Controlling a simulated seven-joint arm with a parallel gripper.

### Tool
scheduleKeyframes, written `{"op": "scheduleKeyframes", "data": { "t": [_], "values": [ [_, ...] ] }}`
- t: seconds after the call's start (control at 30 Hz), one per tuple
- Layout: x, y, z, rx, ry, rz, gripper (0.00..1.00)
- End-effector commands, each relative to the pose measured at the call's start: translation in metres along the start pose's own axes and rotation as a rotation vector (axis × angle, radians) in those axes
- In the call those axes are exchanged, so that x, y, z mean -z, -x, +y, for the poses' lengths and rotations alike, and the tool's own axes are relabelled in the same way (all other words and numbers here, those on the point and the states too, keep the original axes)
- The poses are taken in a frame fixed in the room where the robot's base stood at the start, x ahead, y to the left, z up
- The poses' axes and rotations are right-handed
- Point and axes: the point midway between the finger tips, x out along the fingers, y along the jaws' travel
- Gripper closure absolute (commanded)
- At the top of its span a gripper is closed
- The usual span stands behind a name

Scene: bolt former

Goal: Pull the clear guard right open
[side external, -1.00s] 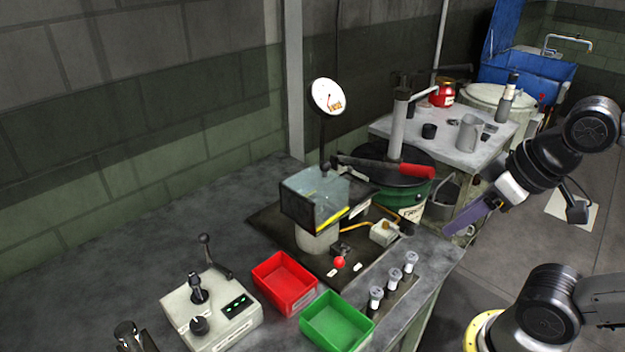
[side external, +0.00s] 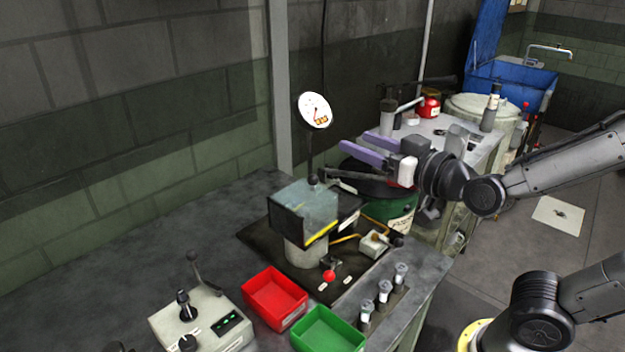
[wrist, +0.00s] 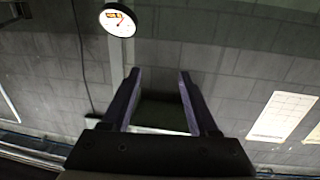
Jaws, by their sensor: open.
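The clear guard (side external: 310,203) is a see-through box with a dark frame and a yellow strip along its lower edge. It sits on the machine in the middle of the bench in the side view. My gripper (side external: 352,150) is open and empty, with its two purple fingers pointing left. In the side view it appears above and to the right of the guard, apart from it. In the wrist view my gripper (wrist: 158,80) shows parted fingers with nothing between them, and the guard cannot be made out there.
A round gauge (side external: 314,110) stands on a post behind the guard, and it also shows in the wrist view (wrist: 118,20). A red tray (side external: 274,298) and a green tray (side external: 328,330) lie in front. A control box (side external: 200,318) stands front left. The bench's left rear is clear.

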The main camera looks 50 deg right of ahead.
Motion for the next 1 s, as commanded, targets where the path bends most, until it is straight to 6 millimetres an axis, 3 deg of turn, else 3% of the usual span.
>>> {"op": "scheduleKeyframes", "data": {
  "t": [0.13,0.3,0.53,0.77,1.0],
  "values": [
    [-0.021,-0.004,0.005,-0.085,0.061,0.08,0.4],
    [-0.051,0.004,0.006,-0.156,0.183,0.138,0.4],
    [-0.116,0.019,-0.018,-0.078,0.335,0.05,0.4],
    [-0.118,0.014,-0.027,-0.05,0.339,0.047,0.4],
    [-0.117,-0.016,-0.024,-0.055,0.338,0.047,0.4]
  ]
}}
